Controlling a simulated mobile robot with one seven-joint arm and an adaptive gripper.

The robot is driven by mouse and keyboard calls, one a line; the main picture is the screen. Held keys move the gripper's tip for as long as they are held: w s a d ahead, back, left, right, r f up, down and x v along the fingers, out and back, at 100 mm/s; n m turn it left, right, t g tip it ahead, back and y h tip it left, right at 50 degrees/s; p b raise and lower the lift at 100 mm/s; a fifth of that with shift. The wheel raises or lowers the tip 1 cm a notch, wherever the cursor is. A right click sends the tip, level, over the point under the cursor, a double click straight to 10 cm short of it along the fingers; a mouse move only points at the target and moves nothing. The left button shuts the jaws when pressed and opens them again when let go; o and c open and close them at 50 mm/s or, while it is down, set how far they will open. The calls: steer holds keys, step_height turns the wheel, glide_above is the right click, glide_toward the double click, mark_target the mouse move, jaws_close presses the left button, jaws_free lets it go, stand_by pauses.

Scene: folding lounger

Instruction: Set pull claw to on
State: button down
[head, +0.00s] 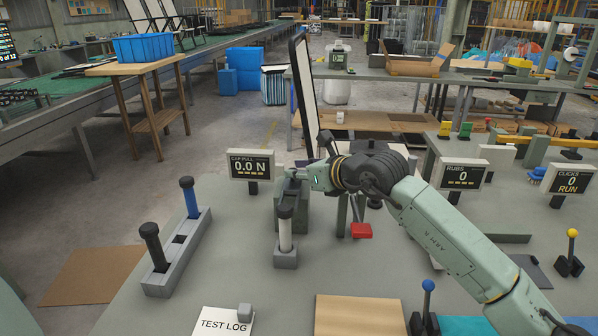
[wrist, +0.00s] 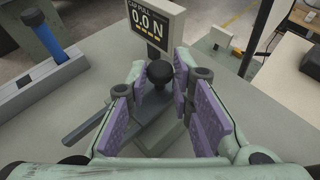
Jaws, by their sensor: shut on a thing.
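A grey-green fixture (head: 291,216) stands on the bench below the CAP PULL display (head: 250,165), which reads 0.0 N. In the wrist view, a black ball knob (wrist: 159,72) rises above this fixture's grey body (wrist: 158,135). I take this knob to belong to the pull claw; no label on it shows. My gripper (head: 298,176) is at the top of the fixture. In the wrist view, its purple-padded jaws (wrist: 160,82) are on both sides of the knob, shut on it. The jaws and arm hide part of the fixture in the head view.
A white, black-topped cylinder (head: 285,231) stands in a grey holder in front of the fixture. A grey rack (head: 176,255) with black and blue handles is to the left. An upright panel (head: 304,92) stands behind. A TEST LOG sheet (head: 222,322) lies at the front.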

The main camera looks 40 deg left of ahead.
mark_target(297, 194)
steer(key=shift+s, duration=0.1)
stand_by(0.3)
steer(key=shift+s+d+f+b, duration=0.2)
steer(key=shift+s+f+b, duration=0.05)
steer(key=shift+b, duration=0.5)
steer(key=s+d+b, duration=0.1)
steer(key=b, duration=0.1)
steer(key=s+b, duration=0.1)
steer(key=b, duration=0.1)
steer(key=shift+s+d, duration=0.35)
steer(key=shift+s+d+r+b, duration=0.1)
steer(key=shift+s+d+b, duration=0.2)
steer(key=shift+s+b, duration=0.25)
steer(key=shift+s, duration=0.1)
steer(key=c, duration=1.4)
jaws_free()
steer(key=shift+r, duration=0.15)
steer(key=shift+c, duration=0.2)
steer(key=shift+d, duration=0.1)
